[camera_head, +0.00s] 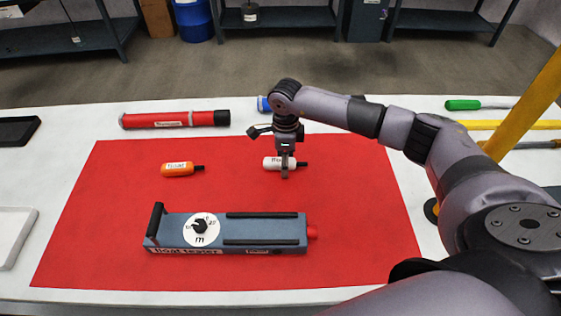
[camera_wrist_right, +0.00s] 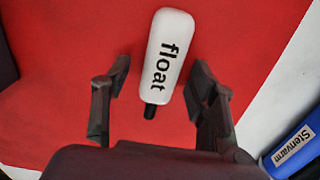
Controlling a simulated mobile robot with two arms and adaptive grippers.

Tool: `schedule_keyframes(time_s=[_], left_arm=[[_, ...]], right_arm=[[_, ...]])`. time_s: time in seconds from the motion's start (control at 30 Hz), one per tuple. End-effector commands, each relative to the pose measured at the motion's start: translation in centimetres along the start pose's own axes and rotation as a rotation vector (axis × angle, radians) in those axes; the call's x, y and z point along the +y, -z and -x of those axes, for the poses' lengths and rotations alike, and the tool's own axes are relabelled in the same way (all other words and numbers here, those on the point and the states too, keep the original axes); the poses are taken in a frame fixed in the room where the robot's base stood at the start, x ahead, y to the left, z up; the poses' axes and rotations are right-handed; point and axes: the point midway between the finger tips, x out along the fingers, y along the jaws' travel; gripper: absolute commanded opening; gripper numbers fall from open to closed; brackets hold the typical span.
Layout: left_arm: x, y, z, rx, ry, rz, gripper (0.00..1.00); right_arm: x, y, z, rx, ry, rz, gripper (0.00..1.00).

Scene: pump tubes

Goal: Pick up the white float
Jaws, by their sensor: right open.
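The white float (camera_head: 271,163) lies on the red mat (camera_head: 350,210), right of the orange float (camera_head: 177,169). It has a black tip pointing right in the head view. In the right wrist view the white float (camera_wrist_right: 168,55) shows the word "float", its black tip toward the gripper. My right gripper (camera_head: 285,172) is over the float in the head view, hiding part of it. In the right wrist view the right gripper (camera_wrist_right: 160,80) is open, its fingers on either side of the float's lower part and apart from it. My left gripper is not in view.
A blue-grey float tester (camera_head: 265,230) stands at the mat's front. A red tube (camera_head: 175,119) lies behind the mat. A blue tube, partly hidden in the head view, shows in the right wrist view (camera_wrist_right: 295,148). Trays are at left, tools at right.

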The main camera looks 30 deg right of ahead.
Motion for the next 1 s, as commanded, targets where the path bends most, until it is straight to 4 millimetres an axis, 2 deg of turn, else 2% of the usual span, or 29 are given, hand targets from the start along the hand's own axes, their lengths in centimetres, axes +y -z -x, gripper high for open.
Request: schedule_keyframes(time_s=[0.1, 0.87, 1.0], left_arm=[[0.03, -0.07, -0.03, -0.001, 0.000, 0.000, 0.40], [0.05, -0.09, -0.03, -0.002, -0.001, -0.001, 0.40], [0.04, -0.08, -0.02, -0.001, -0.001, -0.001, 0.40]], right_arm=[[0.00, 0.01, -0.01, 0.000, 0.000, 0.000, 0.53], [-0.02, 0.04, 0.05, 0.001, 0.000, -0.001, 0.02], [-0.03, 0.03, 0.06, 0.000, 0.000, -0.001, 0.01]])
